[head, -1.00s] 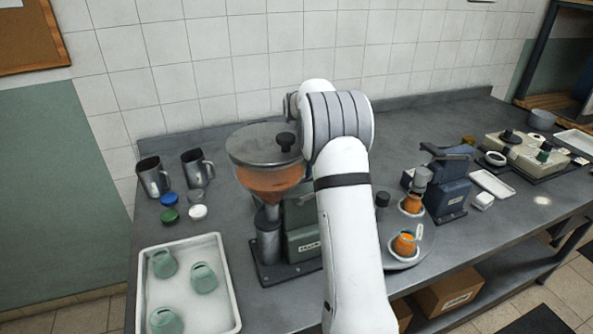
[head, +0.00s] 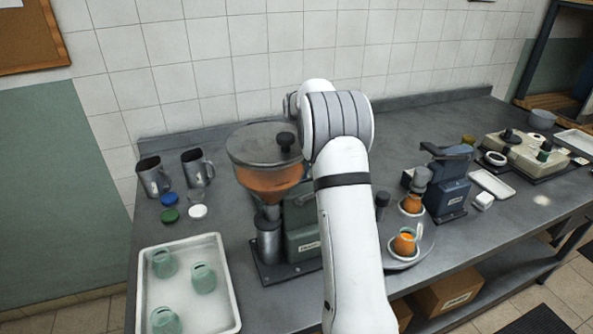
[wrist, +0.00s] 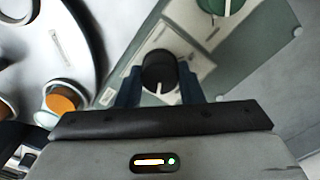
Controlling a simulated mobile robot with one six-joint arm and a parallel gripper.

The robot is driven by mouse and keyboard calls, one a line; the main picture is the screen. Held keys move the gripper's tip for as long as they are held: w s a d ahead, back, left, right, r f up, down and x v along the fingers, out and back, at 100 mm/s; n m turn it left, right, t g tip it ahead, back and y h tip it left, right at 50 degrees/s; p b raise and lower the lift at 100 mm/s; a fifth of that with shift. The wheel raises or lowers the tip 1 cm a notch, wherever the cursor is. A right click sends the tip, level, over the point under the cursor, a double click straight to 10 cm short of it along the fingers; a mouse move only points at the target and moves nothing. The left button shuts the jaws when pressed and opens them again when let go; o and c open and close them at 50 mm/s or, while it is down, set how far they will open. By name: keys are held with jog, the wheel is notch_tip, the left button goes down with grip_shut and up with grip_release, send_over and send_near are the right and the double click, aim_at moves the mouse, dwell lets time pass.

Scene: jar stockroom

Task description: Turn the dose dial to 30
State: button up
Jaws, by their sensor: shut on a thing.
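A black dial (wrist: 159,70) with a white pointer line sits on a pale plate of the green machine in the wrist view. Its pointer faces the bottom of the picture, toward my gripper's palm. My gripper (wrist: 160,80) is shut on this dial, with one dark finger on each side. I cannot read any scale numbers around it. In the head view the green filling machine (head: 303,238) stands under a hopper of orange contents (head: 268,181). My arm hides the dial and gripper there.
A green knob (wrist: 220,4) lies beyond the dial. The round turntable (wrist: 35,50) with orange-filled jars (wrist: 62,103) is close on the left in the wrist view. In the head view a white tray (head: 228,295) of green jars and a blue press (head: 447,184) flank the machine.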

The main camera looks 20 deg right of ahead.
jog(key=n, duration=0.4)
jog(key=shift+p, duration=0.4)
jog(key=n, duration=0.3)
jog(key=shift+n, duration=0.3)
jog(key=n, duration=0.4)
jog(key=shift+n+p, duration=0.3)
jog(key=shift+p, duration=0.1)
jog(key=shift+n, duration=1.6)
jog(key=o, duration=1)
